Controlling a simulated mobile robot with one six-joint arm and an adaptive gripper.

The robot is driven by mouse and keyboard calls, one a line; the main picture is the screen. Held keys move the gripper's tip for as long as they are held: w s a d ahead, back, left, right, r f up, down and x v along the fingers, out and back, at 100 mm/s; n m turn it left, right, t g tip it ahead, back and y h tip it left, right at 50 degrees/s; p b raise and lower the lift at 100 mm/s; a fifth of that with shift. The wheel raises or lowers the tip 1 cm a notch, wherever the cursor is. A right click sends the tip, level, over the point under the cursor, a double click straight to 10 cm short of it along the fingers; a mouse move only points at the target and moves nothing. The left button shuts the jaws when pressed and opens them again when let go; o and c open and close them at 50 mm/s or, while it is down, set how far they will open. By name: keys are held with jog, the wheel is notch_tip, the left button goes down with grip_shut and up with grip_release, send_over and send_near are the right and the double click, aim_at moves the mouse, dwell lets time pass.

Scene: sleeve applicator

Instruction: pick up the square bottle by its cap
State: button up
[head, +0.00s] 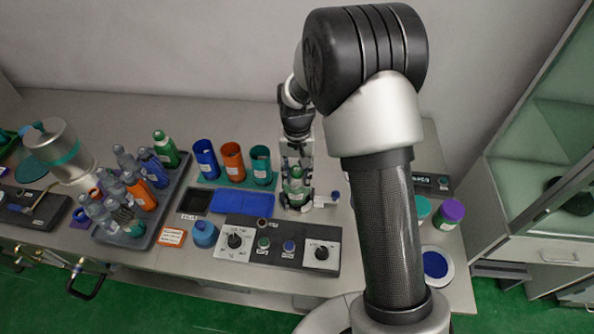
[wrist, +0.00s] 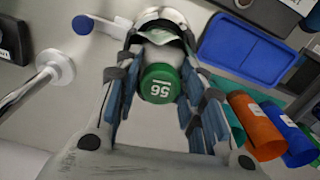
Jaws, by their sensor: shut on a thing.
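My gripper (head: 297,192) points down at the middle of the bench, behind the control panel. The cap also shows small and green between the fingers in the head view (head: 296,187). My gripper is shut on this cap. The bottle body below the cap is mostly hidden by the cap and fingers, so its shape and whether it touches its support cannot be told.
The control panel (head: 277,244) is in front of the gripper. Blue (head: 206,157), orange (head: 233,160) and teal (head: 261,164) sleeves stand to the left, behind a blue mat (head: 243,203). A rack (head: 155,228) of bottles is farther left. A purple-lidded jar (head: 450,211) stands right.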

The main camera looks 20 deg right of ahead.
jog(key=shift+r, duration=0.1)
jog(key=shift+r+p, duration=0.55)
jog(key=shift+r, duration=0.1)
jog(key=shift+c, duration=0.7)
jog(key=shift+r+p, duration=2.25)
jog(key=shift+r, duration=0.8)
